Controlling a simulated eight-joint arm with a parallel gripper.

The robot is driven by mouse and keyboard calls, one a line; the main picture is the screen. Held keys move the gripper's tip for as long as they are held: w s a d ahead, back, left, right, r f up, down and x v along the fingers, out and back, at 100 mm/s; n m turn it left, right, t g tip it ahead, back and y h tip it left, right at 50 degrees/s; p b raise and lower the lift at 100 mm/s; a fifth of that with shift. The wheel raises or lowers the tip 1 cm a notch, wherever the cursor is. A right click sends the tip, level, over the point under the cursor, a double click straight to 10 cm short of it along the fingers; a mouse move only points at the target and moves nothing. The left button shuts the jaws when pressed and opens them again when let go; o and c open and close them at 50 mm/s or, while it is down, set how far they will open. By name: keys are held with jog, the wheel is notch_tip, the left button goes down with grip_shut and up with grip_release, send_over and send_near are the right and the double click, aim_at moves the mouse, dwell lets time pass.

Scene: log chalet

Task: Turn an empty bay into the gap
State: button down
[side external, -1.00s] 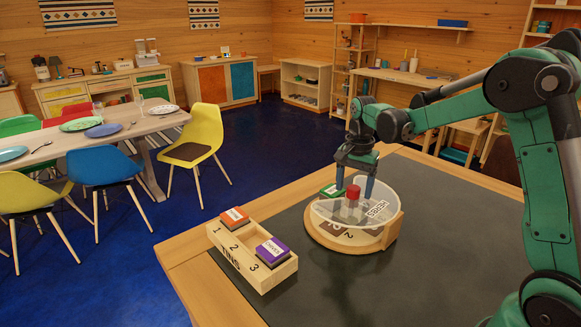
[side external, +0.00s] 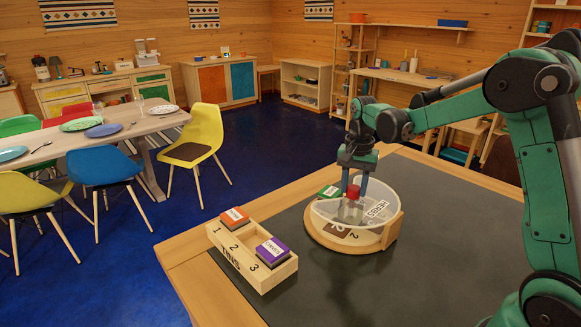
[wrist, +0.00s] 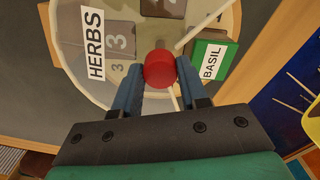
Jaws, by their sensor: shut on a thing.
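A round carousel (side external: 316,235) stands on the dark mat, with a pale, see-through cover marked HERBS (side external: 377,209). It also shows in the wrist view (wrist: 70,62). A red knob (wrist: 159,68) rises at its middle. My gripper (side external: 354,188) points down from above and is shut on the red knob, one finger on each side. A green BASIL tin (wrist: 212,58) sits at the carousel's edge; in the side view (side external: 329,191) it is on the far left.
A wooden TINS rack (side external: 283,274) stands left of the carousel. An orange-topped tin (side external: 234,215) is in slot 1 and a purple-topped tin (side external: 271,250) in slot 3; slot 2 looks empty. The mat (side external: 440,240) is clear to the right.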

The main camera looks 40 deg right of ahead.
jog(key=n, duration=1.2)
jog(key=shift+d, duration=0.1)
jog(key=shift+n, duration=1.9)
jog(key=shift+c, duration=2.3)
grip_release()
